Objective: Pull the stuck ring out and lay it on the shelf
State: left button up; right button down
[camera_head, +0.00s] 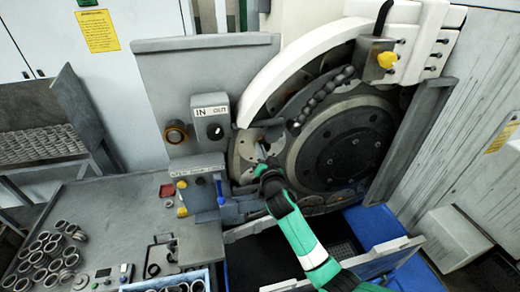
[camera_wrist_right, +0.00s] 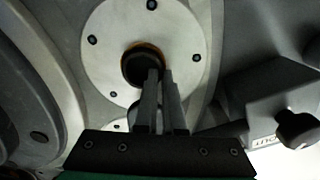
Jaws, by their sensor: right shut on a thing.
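The ring (camera_wrist_right: 131,50) shows in the right wrist view as a thin copper-coloured rim around a dark bore. It sits in a round pale disc (camera_wrist_right: 100,62) with several dark bolts. My right gripper (camera_wrist_right: 160,74) has its two fingers close together at the lower right of the bore, shut on the ring's edge; the fingers hide part of the rim. In the head view my right gripper (camera_head: 261,160) reaches the left side of the grinder's wheel (camera_head: 345,140). The ring is too small to make out there. My left gripper is not in view. Which surface is the shelf is unclear.
A grey worktop (camera_head: 115,215) at the left holds many loose rings (camera_head: 45,258). A box marked IN and OUT (camera_head: 211,127) and a block with coloured knobs (camera_head: 196,170) stand close left of my gripper. A blue bin (camera_head: 375,226) lies below the wheel.

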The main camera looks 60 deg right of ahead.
jog(key=shift+p+v, duration=0.3)
jog(key=shift+v, duration=1.1)
jog(key=shift+s+a, duration=0.25)
jog(key=shift+s+a, duration=0.5)
jog(key=shift+s+a, duration=0.25)
jog(key=shift+s+a, duration=0.45)
jog(key=shift+a, duration=0.1)
